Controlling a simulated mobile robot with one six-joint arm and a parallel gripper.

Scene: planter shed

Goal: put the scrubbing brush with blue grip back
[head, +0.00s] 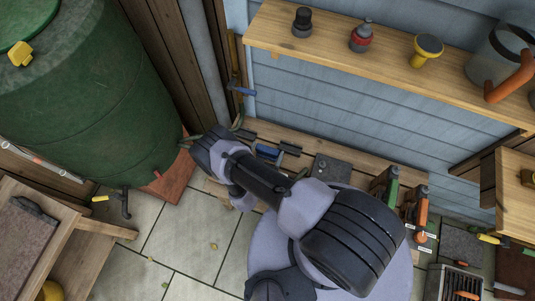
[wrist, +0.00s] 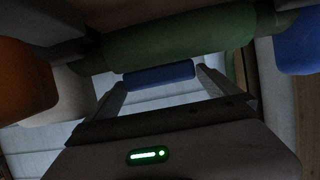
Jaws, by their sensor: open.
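My gripper (head: 210,143) is open, low beside the green barrel at the left end of the low wooden bench. In the wrist view its two fingers (wrist: 162,76) reach out with a blue cylindrical grip (wrist: 158,75) showing between their tips. I cannot tell whether they touch it, and its other end is hidden. In the head view a dark item with a blue part (head: 268,152) lies on the bench, just right of my gripper. Another blue handle (head: 241,90) is by the wall above. I cannot tell for sure which is the scrubbing brush.
In the wrist view a thick green handle (wrist: 180,40) crosses above the fingers, with an orange shape (wrist: 25,80) left and a larger blue one (wrist: 297,40) right. The green barrel (head: 90,90) is close left. A grey plate (head: 332,170) lies on the bench. Floor tiles (head: 185,240) are mostly clear.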

